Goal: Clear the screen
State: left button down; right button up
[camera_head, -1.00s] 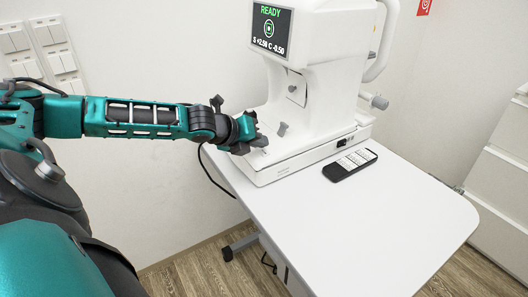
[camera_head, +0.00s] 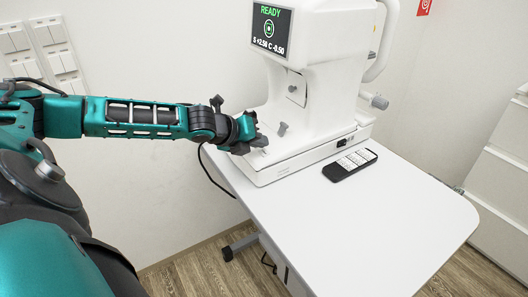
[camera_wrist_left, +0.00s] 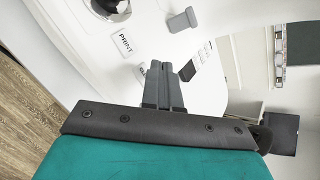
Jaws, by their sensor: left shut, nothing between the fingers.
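The eye-test machine (camera_head: 325,60) is white and stands on a white table. Its screen (camera_head: 271,30) is lit and shows READY, a green ring symbol and a line of S and C values. My left gripper (camera_head: 262,146) is shut and empty over the front left of the machine's base (camera_head: 300,158). In the left wrist view the shut fingertips (camera_wrist_left: 161,70) are close to a label partly hidden behind them. A PRINT label (camera_wrist_left: 122,43) shows left of the fingertips. I cannot tell whether the fingers touch the base. My right gripper is in neither view.
A grey joystick (camera_head: 283,128) rises from the base just right of my left gripper. The front of the white table (camera_head: 350,235) is clear. White drawers (camera_head: 505,170) stand at the right.

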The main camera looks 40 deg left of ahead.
aim_at(257, 157)
pick_arm(q)
jog(key=shift+f, duration=0.15)
jog(key=shift+f, duration=0.3)
jog(key=shift+f+p, duration=0.3)
jog(key=shift+f, duration=0.05)
dwell(0.8)
jog(key=shift+r+p, duration=0.75)
jog(key=shift+p, duration=0.35)
jog(key=r+p, duration=0.1)
jog(key=p, duration=0.1)
jog(key=r+p, duration=0.1)
jog(key=r, duration=0.1)
jog(key=r+p, duration=0.2)
jog(key=shift+s+p, duration=0.35)
